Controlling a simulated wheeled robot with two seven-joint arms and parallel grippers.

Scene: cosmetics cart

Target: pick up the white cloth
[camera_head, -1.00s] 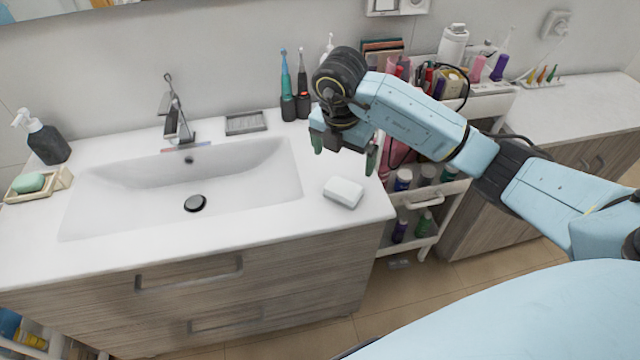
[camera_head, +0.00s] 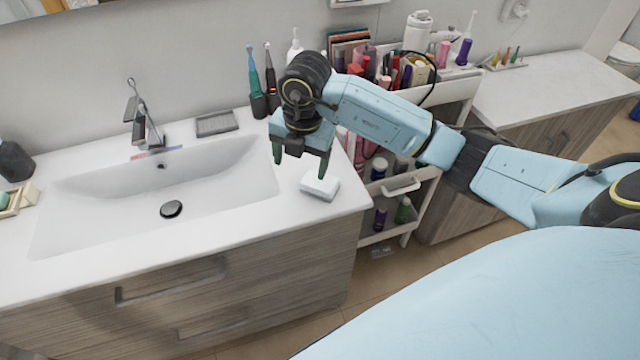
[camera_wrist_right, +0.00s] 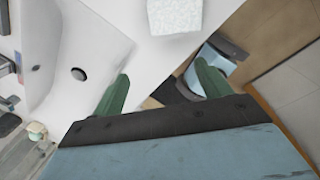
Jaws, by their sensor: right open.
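The white cloth (camera_head: 320,187) is a small folded block lying on the countertop, right of the sink near the counter's right front corner. It also shows at the top edge of the right wrist view (camera_wrist_right: 175,14), partly cut off. My right gripper (camera_head: 300,160) is open and empty, fingers pointing down, above the counter between the sink and the cloth. In the head view its right finger overlaps the cloth's far edge; I cannot tell whether they touch. The wrist view shows both green fingers (camera_wrist_right: 163,75) apart, with the cloth beyond their tips. My left gripper is not in view.
The sink basin (camera_head: 110,200) and faucet (camera_head: 142,120) are on the left. Electric toothbrushes (camera_head: 262,90) and a grey soap dish (camera_head: 216,123) stand at the back. A cart (camera_head: 445,92) crowded with cosmetics stands right of the counter, behind my arm.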

